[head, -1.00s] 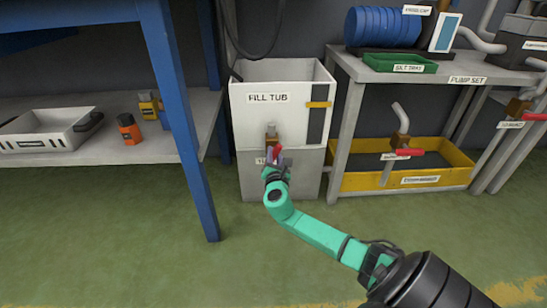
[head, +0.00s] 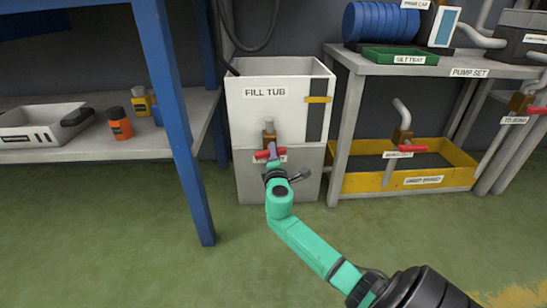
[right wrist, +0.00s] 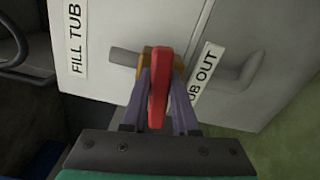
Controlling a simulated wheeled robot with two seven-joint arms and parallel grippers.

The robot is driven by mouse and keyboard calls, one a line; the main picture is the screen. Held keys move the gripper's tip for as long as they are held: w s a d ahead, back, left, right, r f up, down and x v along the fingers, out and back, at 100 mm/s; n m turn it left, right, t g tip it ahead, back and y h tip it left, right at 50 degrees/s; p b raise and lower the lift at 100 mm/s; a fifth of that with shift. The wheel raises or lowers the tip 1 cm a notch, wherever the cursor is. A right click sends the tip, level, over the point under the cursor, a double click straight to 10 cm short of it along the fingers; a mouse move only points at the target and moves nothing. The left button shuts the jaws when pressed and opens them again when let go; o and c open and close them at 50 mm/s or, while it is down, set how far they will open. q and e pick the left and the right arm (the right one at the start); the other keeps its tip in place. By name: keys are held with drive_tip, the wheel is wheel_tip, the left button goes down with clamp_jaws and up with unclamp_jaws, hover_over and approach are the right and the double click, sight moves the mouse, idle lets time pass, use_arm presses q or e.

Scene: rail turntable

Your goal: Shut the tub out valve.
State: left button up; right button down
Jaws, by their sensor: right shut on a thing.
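The tub out valve has a brass body (head: 269,139) on the front of the white fill tub (head: 246,119). Its red handle (head: 261,155) lies roughly crosswise below the body in the head view. My right gripper (head: 273,153) is shut on the handle, hiding its middle. In the right wrist view the red handle (right wrist: 160,85) stands between the two purple fingers of my right gripper (right wrist: 157,88). The brass body shows behind it, beside the TUB OUT label (right wrist: 205,70). My left gripper is out of view.
The pump set bench (head: 345,130) stands right of the tub, with another red-handled valve (head: 403,150) over a yellow sump tray (head: 358,181). A blue post (head: 180,125) and a shelf with a tray (head: 40,127) are at left. Green floor is open in front.

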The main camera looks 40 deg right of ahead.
drive_tip(key=shift+f+m+b, duration=0.25)
drive_tip(key=shift+m+b, duration=0.25)
drive_tip(key=shift+m, duration=0.6)
drive_tip(key=c, duration=0.7)
unclamp_jaws()
drive_tip(key=shift+r, duration=0.1)
